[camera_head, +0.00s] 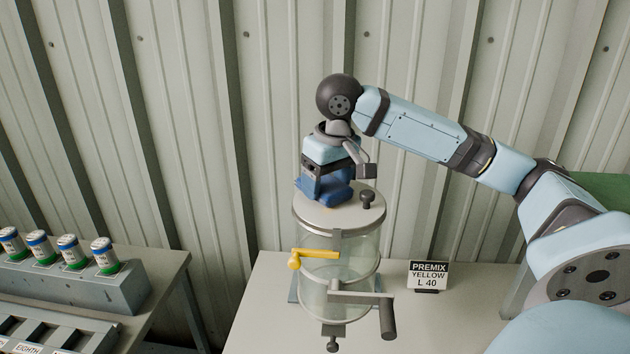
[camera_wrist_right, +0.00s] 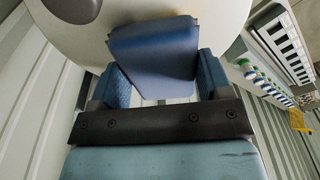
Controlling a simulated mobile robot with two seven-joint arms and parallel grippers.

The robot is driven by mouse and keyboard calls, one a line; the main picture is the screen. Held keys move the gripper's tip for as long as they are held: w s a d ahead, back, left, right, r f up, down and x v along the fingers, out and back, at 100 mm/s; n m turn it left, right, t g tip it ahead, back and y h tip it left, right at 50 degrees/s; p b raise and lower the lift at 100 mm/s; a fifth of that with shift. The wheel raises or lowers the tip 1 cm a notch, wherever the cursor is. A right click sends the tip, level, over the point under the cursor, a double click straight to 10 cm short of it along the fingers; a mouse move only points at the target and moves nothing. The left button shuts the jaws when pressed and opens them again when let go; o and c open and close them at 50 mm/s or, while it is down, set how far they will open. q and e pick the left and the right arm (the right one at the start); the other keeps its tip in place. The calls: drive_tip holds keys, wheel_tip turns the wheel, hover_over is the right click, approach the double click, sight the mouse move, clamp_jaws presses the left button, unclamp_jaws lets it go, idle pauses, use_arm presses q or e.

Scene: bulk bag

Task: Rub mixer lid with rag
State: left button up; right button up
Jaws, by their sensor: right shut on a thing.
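The mixer is a clear drum with a flat grey lid (camera_head: 349,213) and a black knob (camera_head: 367,198) on top. It stands on the table in the middle of the head view. My right gripper (camera_head: 325,186) points down over the lid's left rear part. It is shut on the blue rag (camera_wrist_right: 155,50), which sits between the fingers and appears to rest on the lid. The lid also shows in the right wrist view (camera_wrist_right: 225,15). The rag's underside is hidden. My left gripper is not in view.
The mixer has a yellow handle (camera_head: 318,254) and a grey crank (camera_head: 362,298) at its front. A sign reading PREMIX YELLOW L 40 (camera_head: 428,275) stands right of it. Several capped containers (camera_head: 72,252) stand in a grey rack at left. A ribbed wall (camera_head: 290,60) closes the back.

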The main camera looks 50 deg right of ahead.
sight(345, 185)
drive_tip(key=shift+s+d, duration=0.2)
drive_tip(key=shift+s, duration=0.05)
drive_tip(key=shift+s+d+f+b, duration=0.25)
drive_tip(key=shift+s+d+b, duration=0.2)
drive_tip(key=shift+s+d, duration=0.65)
drive_tip(key=shift+a, duration=0.15)
drive_tip(key=shift+r, duration=0.1)
drive_tip(key=shift+p, duration=0.55)
drive_tip(key=shift+a, duration=0.1)
drive_tip(key=shift+w+a+r, duration=0.15)
drive_tip(key=shift+w+a, duration=0.9)
drive_tip(key=shift+w, duration=0.3)
drive_tip(key=shift+w+a+r, duration=0.1)
drive_tip(key=shift+w+a, duration=1)
drive_tip(key=shift+w, duration=0.25)
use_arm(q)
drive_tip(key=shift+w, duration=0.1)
